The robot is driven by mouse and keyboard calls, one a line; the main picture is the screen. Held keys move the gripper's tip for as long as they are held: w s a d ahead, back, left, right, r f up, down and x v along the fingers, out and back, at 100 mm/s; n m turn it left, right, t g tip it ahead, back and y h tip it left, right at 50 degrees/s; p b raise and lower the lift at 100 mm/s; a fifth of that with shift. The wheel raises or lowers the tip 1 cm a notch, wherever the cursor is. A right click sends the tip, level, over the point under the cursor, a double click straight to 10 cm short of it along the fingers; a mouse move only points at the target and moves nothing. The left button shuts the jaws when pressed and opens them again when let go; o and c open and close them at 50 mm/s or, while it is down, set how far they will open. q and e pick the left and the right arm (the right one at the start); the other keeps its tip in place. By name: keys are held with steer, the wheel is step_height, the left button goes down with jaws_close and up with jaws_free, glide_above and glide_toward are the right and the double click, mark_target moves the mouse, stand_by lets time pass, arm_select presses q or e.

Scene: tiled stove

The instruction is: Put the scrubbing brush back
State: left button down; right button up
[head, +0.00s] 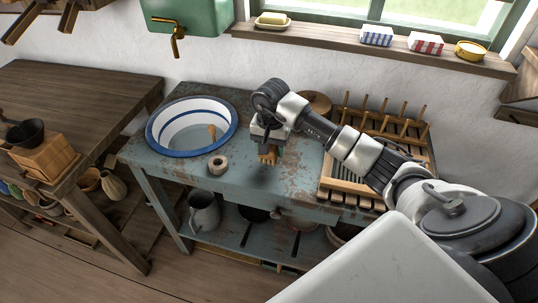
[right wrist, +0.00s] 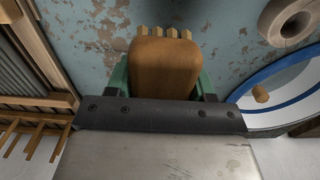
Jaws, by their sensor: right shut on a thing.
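The scrubbing brush (head: 268,155) is a brown wooden block with pale bristles. My right gripper (head: 268,142) is shut on it and holds it above the worn blue table (head: 280,188), between the basin and the dish rack. In the right wrist view the brush (right wrist: 166,68) sits between the green fingers, with its bristle ends showing at the far side. A dark shadow lies on the tabletop below it, so it seems apart from the surface. My left gripper is not in view.
A white basin with a blue rim (head: 158,143) stands left, with a wooden piece inside. A pale ring-shaped roll (head: 218,165) lies in front of it. A wooden dish rack (head: 375,185) stands right. The windowsill (head: 350,42) holds a soap dish, two boxes and a tin.

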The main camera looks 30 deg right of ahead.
steer(key=shift+w+a+f, duration=0.1)
steer(key=shift+a+f, duration=0.1)
step_height(320, 180, down, 3)
steer(key=shift+f+p, duration=0.15)
steer(key=shift+p, duration=0.2)
steer(key=shift+f, duration=0.25)
steer(key=shift+d+f, duration=0.1)
steer(key=shift+f, duration=0.1)
steer(key=o, duration=0.9)
